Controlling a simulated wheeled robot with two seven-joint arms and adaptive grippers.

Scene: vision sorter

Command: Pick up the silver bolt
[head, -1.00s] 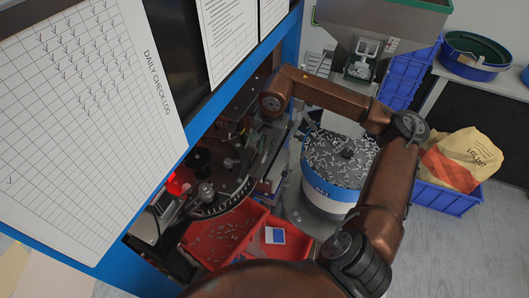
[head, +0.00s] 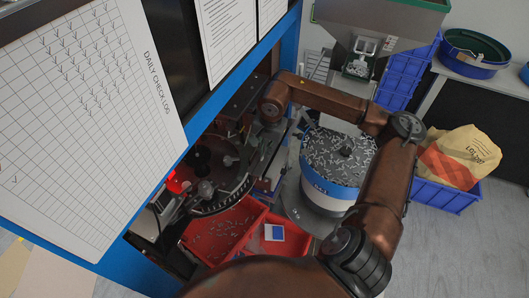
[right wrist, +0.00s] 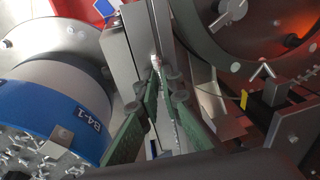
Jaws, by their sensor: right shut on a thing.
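In the right wrist view my right gripper (right wrist: 165,82) has its green-padded fingers closed together over the metal feed rail (right wrist: 162,25). A small silver bolt (right wrist: 156,62) shows at the fingertips, and the gripper is shut on it. The fingers hide part of the bolt. In the head view my right arm reaches over the bowl to the rail beside the round sorting dial (head: 215,180). The gripper itself is mostly hidden there by the wrist and machine parts. My left gripper is not in view.
A blue-banded bowl feeder (head: 330,192) full of bolts stands under my right forearm. Red bins (head: 235,240) lie below the dial. A steel hopper (head: 385,25) stands behind, and a blue crate with a sack (head: 455,165) is at the right. The blue machine frame (head: 190,130) borders the left side.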

